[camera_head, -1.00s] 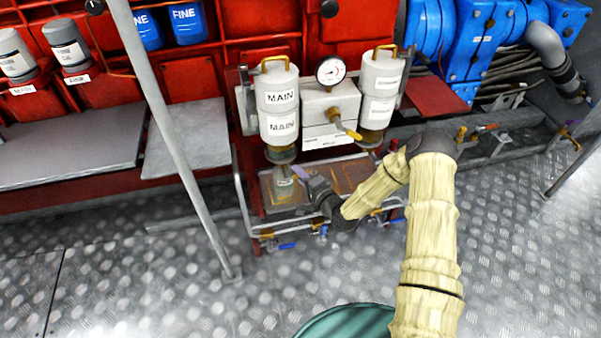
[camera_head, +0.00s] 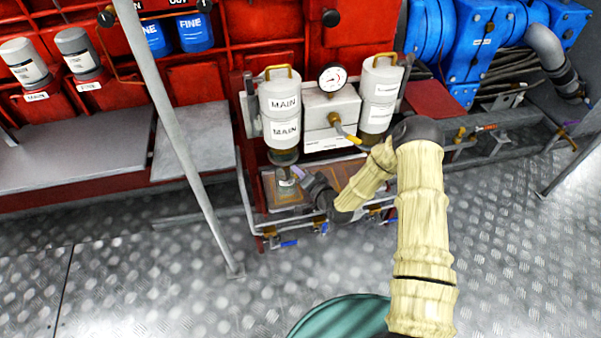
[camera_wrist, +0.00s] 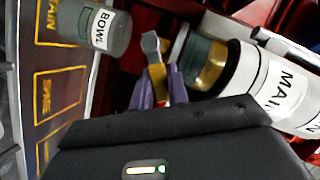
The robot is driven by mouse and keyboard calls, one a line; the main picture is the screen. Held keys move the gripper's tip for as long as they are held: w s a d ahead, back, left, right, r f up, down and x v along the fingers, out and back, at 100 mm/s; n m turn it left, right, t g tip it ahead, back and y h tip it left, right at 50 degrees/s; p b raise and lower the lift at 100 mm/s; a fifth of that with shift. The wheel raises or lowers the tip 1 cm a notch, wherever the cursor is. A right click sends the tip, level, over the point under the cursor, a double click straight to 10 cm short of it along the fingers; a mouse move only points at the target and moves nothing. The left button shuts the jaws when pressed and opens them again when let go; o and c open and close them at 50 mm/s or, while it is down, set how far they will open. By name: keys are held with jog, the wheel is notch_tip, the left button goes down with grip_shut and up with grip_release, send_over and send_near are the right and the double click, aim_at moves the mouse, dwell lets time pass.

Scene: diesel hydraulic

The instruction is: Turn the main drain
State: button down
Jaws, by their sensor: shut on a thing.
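The main filter (camera_head: 282,108) is a white canister labelled MAIN, upright at the left of the filter unit. In the wrist view the canister (camera_wrist: 283,92) lies on the right, with its amber bowl (camera_wrist: 207,62) beside my fingers. My gripper (camera_head: 299,172) is low at the foot of this canister. In the wrist view my gripper (camera_wrist: 160,88) has purple fingers shut on a small yellow piece with a grey flat tip, which looks like the main drain handle (camera_wrist: 156,72). The fingers hide much of it. The drain handle cannot be made out in the head view.
A grey cup labelled BOWL (camera_wrist: 95,28) stands close by on a tray (camera_wrist: 60,95) with marked places. A second white canister (camera_head: 380,95), a gauge (camera_head: 333,77) and a yellow-handled valve (camera_head: 343,128) are above. A slanted grey post (camera_head: 180,140) stands left.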

jog(key=shift+f, duration=0.1)
jog(key=c, duration=1.4)
grip_release()
jog(key=shift+o, duration=0.2)
jog(key=shift+s, duration=0.1)
jog(key=p+v, duration=0.3)
jog(key=v, duration=1.4)
jog(key=shift+d+p, duration=0.15)
jog(key=shift+p, duration=0.25)
